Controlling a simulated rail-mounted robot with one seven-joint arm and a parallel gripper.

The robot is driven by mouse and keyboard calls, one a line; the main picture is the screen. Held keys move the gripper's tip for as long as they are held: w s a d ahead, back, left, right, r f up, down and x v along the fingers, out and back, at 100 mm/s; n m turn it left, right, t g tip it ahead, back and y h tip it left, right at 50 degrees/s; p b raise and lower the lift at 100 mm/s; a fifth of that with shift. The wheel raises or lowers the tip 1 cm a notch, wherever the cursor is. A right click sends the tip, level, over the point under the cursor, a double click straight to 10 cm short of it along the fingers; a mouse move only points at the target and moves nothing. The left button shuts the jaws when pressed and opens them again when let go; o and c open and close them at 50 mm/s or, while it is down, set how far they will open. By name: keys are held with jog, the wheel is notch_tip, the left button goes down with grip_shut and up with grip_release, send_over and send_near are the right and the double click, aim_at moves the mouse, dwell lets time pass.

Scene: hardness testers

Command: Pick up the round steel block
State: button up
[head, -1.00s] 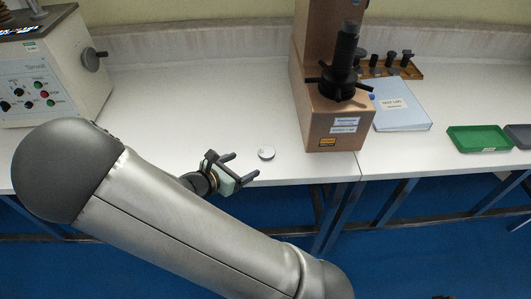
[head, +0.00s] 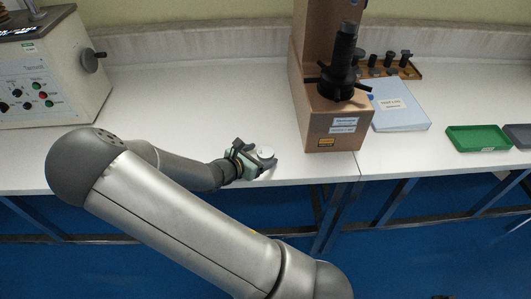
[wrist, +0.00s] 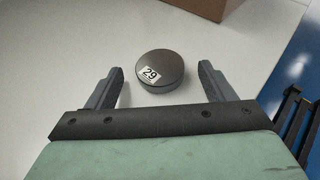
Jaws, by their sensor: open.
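The round steel block (wrist: 160,70) is a short grey disc with a white label reading 29. It lies flat on the white bench in the wrist view, ahead of the fingers and roughly centred between them. In the head view the block (head: 266,152) shows at the fingertips, partly hidden by my gripper. My gripper (head: 264,156) is low over the bench near its front edge. In the wrist view my gripper (wrist: 162,76) is open and empty, one finger to each side of the block's near part, with gaps on both sides.
A copper-coloured hardness tester (head: 335,125) stands right of the block; its base also shows in the wrist view (wrist: 205,5). A blue booklet (head: 400,108), a green tray (head: 478,139) and a beige machine (head: 50,75) are farther off. The bench left of the block is clear.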

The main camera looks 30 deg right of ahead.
jog(key=c, duration=1.3)
jog(key=shift+c, duration=0.4)
jog(key=shift+r, duration=0.1)
